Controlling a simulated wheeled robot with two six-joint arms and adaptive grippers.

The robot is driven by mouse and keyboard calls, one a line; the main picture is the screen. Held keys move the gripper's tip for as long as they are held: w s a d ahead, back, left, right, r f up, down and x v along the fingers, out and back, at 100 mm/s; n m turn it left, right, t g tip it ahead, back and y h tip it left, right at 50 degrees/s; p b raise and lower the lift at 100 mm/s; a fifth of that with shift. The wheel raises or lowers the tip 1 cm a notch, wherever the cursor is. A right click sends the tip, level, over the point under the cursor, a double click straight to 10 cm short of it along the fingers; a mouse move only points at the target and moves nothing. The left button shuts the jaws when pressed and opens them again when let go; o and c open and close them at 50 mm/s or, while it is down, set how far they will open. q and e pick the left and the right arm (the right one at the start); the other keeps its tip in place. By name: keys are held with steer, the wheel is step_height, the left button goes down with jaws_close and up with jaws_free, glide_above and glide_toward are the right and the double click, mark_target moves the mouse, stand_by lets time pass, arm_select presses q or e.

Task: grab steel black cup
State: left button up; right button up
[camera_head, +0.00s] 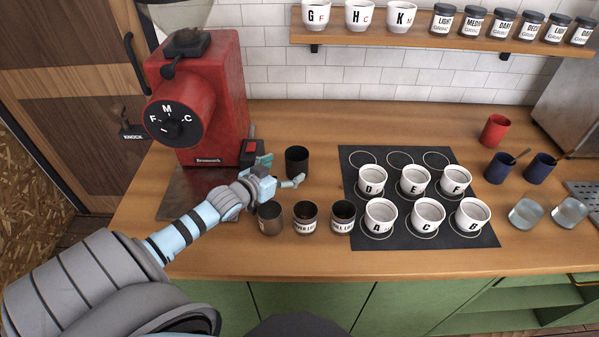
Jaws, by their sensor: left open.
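A black steel cup (297,162) stands upright on the wooden counter, just right of the red grinder. My left gripper (284,169) is open and empty beside it, reaching in from the left. One finger is on the grinder side of the cup and the other is in front of it, with the cup at the mouth of the opening. I cannot tell whether a finger touches it. My right gripper is not in view.
The red grinder (201,100) stands close on the left. A brownish cup (270,217) and two labelled cups (305,219) (342,217) stand in front. A black mat (470,238) with several white lettered cups lies to the right. Free counter lies behind the black cup.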

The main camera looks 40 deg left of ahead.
mark_target(303, 158)
arm_select(q)
steer(key=b+x, duration=0.1)
steer(key=x, duration=0.1)
steer(key=b+x, duration=0.1)
steer(key=x, duration=0.2)
steer(key=f+b+x, duration=0.1)
steer(key=b+x, duration=0.1)
steer(key=x, duration=0.1)
steer(key=shift+a, duration=0.3)
steer(key=shift+w, duration=0.2)
steer(key=shift+r, duration=0.1)
steer(key=shift+c, duration=0.2)
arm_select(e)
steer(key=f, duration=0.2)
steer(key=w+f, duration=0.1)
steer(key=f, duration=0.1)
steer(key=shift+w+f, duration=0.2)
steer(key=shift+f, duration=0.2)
arm_select(q)
steer(key=c, duration=1.3)
